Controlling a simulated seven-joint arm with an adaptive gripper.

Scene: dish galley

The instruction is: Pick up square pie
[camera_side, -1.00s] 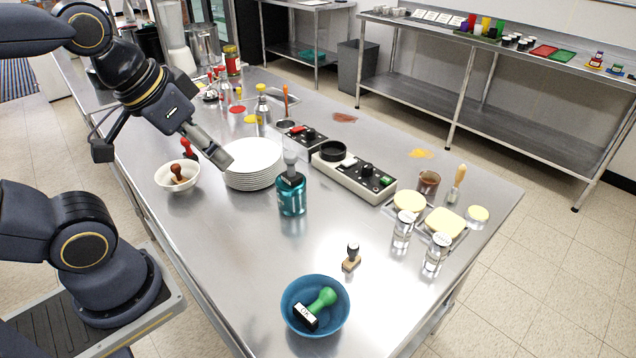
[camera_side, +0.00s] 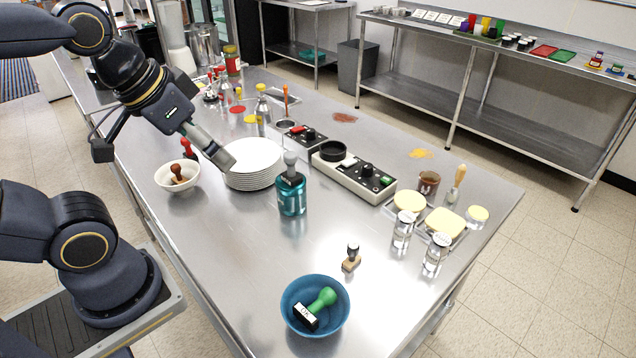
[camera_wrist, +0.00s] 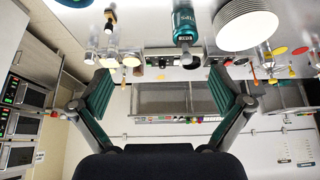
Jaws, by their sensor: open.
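The square pie (camera_side: 445,223), pale yellow, sits in a dish near the far right end of the steel table, behind two clear jars. It is small and partly covered by jars in the wrist view (camera_wrist: 107,62). A round pie (camera_side: 409,201) sits just left of it. My gripper (camera_side: 222,158) is above the table by the white plate stack (camera_side: 253,160), far from the pie. In the wrist view my gripper's two fingers (camera_wrist: 160,95) are spread with nothing between them.
Clear jars (camera_side: 402,229) and (camera_side: 435,254) stand close in front of the pies.

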